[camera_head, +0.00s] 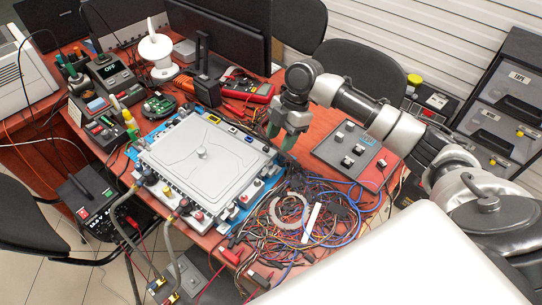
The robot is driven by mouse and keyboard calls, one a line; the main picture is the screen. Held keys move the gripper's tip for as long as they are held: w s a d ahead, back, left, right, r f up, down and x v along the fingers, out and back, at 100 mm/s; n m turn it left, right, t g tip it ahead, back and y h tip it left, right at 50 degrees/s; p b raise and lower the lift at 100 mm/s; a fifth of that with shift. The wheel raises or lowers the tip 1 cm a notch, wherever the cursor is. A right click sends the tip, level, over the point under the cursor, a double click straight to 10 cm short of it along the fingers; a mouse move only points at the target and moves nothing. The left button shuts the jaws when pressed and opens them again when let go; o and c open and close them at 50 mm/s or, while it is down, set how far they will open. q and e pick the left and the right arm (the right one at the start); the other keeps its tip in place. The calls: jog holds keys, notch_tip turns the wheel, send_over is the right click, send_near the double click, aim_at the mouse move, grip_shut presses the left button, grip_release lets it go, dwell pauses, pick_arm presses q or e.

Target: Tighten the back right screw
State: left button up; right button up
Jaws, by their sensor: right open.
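A silver cold plate unit (222,143) with a raised lid and a knob at its centre lies on a blue mat (243,212) on the red-brown table. Small fittings and screws line its edges; the back right screw is too small to make out clearly. My right gripper (281,139) points down just beyond the unit's right corner. Its two fingers are apart, with nothing seen between them. I cannot tell whether it touches the unit. My left gripper is not in view.
A tangle of coloured wires (318,215) covers the table right of the unit. A grey panel with knobs (345,150) lies at the right. A monitor (222,38), a red multimeter (247,88) and a soldering station (113,72) stand behind. Two hoses (128,237) run off the unit's front left.

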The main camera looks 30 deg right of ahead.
aim_at(271, 162)
jog(key=x, duration=0.7)
jog(key=shift+a+f, duration=0.1)
jog(key=shift+f, duration=0.05)
